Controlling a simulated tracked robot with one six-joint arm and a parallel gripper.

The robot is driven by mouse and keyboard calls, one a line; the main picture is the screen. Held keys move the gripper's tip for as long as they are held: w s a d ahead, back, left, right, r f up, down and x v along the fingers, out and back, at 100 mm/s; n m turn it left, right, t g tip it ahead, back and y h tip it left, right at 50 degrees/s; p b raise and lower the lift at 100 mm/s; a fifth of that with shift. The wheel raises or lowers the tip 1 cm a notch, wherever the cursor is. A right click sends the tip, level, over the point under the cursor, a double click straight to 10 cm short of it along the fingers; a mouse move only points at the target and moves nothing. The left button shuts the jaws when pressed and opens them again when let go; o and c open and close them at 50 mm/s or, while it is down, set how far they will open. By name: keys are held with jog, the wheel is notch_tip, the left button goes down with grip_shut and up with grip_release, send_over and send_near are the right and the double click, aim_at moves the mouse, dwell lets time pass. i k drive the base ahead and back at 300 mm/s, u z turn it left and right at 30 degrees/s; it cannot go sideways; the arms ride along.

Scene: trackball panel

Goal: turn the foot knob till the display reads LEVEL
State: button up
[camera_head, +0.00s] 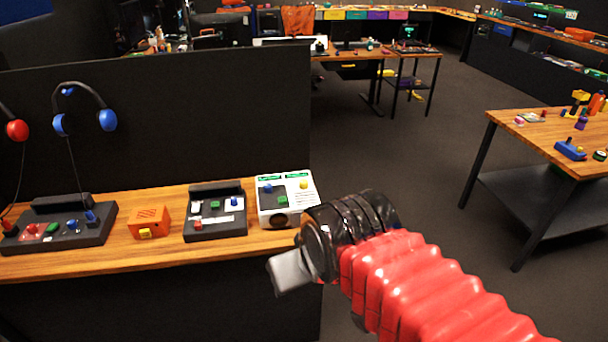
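A white panel box (309,205) stands at the right end of the wooden bench (160,258). It has small green displays (298,175) on top, too small to read. Blue, yellow and green controls sit on its face, and a dark round part (280,220) shows at its front. I cannot tell which part is the foot knob. My gripper (280,272) is in front of and below the box, apart from it, pointing left. Its grey fingers show from the side, so its opening is unclear. My black wrist comes close to the box's lower right corner in the picture.
Left of the box stand a black control panel (215,228), a small orange box (148,217) and a larger black console (60,240). A dark partition (200,120) rises behind the bench. Another wooden table (540,140) stands right, with open floor (420,160) between.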

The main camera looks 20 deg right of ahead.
aim_at(303, 184)
jog(key=i, duration=0.95)
jog(key=u, duration=0.05)
